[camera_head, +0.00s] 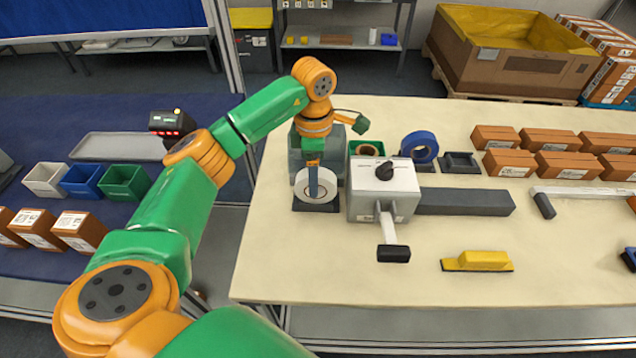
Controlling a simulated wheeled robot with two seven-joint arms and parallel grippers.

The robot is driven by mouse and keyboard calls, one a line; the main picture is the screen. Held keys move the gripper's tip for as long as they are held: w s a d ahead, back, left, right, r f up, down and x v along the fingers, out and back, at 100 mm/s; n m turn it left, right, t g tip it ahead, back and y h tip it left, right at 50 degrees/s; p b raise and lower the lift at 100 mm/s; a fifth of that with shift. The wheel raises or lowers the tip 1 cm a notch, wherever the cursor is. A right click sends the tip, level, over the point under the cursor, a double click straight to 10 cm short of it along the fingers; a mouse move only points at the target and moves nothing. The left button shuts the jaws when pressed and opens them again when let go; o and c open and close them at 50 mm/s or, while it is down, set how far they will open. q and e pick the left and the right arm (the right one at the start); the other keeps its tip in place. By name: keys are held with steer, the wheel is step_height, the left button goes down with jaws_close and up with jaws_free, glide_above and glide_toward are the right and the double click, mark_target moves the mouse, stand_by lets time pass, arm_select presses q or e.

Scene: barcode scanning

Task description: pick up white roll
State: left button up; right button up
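The white roll (329,187) stands upright on a dark base (316,207) near the left side of the cream table. My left arm reaches in from the left, and its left gripper (314,192) points down at the roll. A narrow finger covers part of the roll's face. The view does not show whether the fingers are apart or closed, or whether they touch the roll. My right gripper is not in view.
A white-topped grey device (383,177) with a lever stands just right of the roll. A blue roll (419,146) and several brown boxes (497,137) sit behind. A yellow block (483,259) lies at front right. The table's front left is clear.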

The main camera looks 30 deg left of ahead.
arm_select(q)
step_height(320, 180, down, 3)
steer(key=shift+w+r, duration=0.1)
steer(key=shift+w, duration=0.05)
steer(key=shift+w+f, duration=0.1)
steer(key=shift+f, duration=0.15)
jaws_close()
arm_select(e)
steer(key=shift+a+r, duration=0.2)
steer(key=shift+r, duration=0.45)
arm_select(q)
steer(key=shift+r, duration=0.15)
step_height(320, 180, up, 7)
steer(key=shift+f+b, duration=0.2)
steer(key=shift+b, duration=0.5)
step_height(320, 180, up, 3)
steer(key=shift+r+p, duration=0.15)
steer(key=shift+p, duration=0.25)
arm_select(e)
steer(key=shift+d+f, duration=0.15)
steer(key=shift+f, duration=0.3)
